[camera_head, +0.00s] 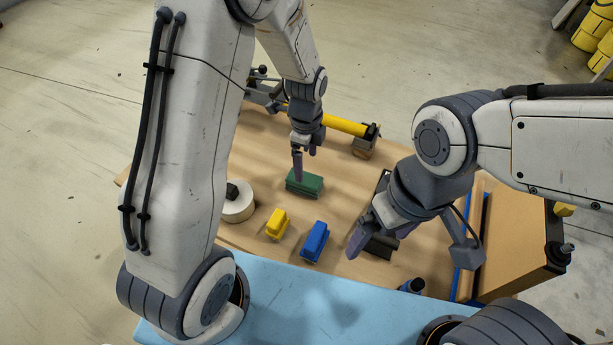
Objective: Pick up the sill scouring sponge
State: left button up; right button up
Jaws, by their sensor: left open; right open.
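A green block-shaped pad (304,184), which looks like the scouring sponge, lies on the wooden tabletop (345,190) near its middle. My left gripper (302,168) points down right over the pad, its fingers open. One finger overlaps the pad's top left part in the view; I cannot tell whether it touches. My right gripper (366,238) is open, lower right of the pad and apart from it, and hides part of a dark object (383,246) on the table.
A yellow block (277,223) and a blue block (315,241) lie in front of the pad. A white roll (239,204) is at left. A yellow tube (345,125) lies behind. A cardboard-coloured box (522,240) stands at right. A light blue surface (290,300) runs along the front.

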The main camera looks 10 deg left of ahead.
aim_at(304, 183)
pick_arm(q)
notch_tip(304, 183, down, 3)
jog(key=shift+a+r, duration=0.15)
jog(key=shift+r, duration=0.05)
jog(key=f, duration=0.1)
jog(key=f+p, duration=0.1)
jog(key=f, duration=0.3)
jog(key=shift+s, duration=0.25)
jog(key=c, duration=1.4)
